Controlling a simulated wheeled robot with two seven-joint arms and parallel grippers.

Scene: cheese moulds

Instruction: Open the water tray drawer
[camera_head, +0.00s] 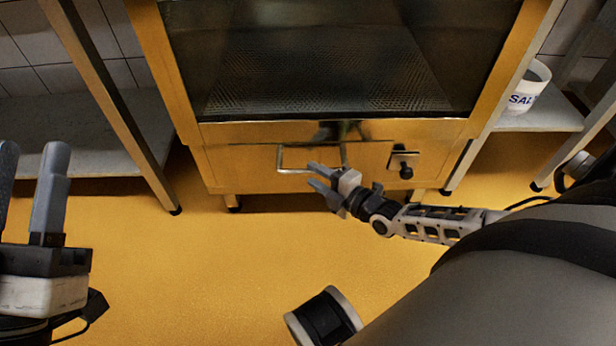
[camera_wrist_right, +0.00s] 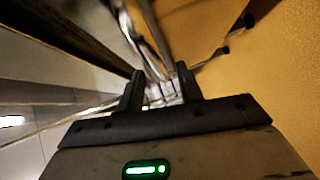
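The water tray drawer (camera_head: 240,168) is the metal front low on the cabinet and looks flush with it. Its bar handle (camera_head: 296,171) is at the drawer's middle. My right gripper (camera_head: 312,175) is at the handle's lower right part; its fingers are apart, and I cannot tell whether they touch the bar. In the right wrist view, its fingers (camera_wrist_right: 160,82) are also apart, with blurred pale metal shapes beyond and between them. My left gripper (camera_head: 30,165) is open and empty at the far left, away from the cabinet.
A dark glass door (camera_head: 330,60) is above the drawer. A small black knob (camera_head: 406,172) sits right of the handle. Metal shelves stand on both sides; the right one holds a white salt tub (camera_head: 526,90). The orange floor (camera_head: 200,270) in front is clear.

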